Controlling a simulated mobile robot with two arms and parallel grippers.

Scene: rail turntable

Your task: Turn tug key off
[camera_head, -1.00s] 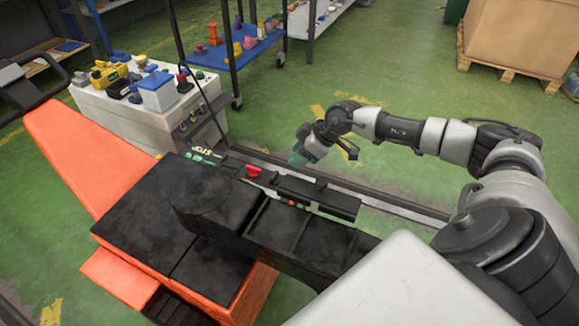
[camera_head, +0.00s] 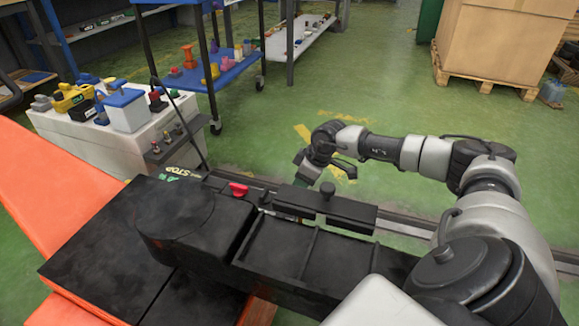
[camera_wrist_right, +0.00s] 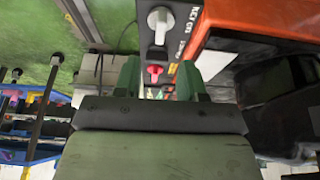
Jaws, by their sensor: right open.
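The tug is an orange and black vehicle (camera_head: 105,235) filling the lower left of the head view. In the right wrist view, a grey key knob (camera_wrist_right: 160,20) sits on a dark panel beside lettering that seems to read KEY. A red knob (camera_wrist_right: 154,72) is on the same panel. My right gripper (camera_head: 288,210) is beyond the tug's black top, its tips partly hidden by a dark bar. In the wrist view its green fingers (camera_wrist_right: 160,80) are apart with nothing held; the grey knob shows above them, not between them. My left gripper is out of view.
A white cabinet (camera_head: 85,145) with several tools stands at left. A blue cart (camera_head: 215,72) stands behind it. A red knob (camera_head: 238,189) is on the tug's top. A large box on a pallet (camera_head: 490,80) is at back right. Green floor between is clear.

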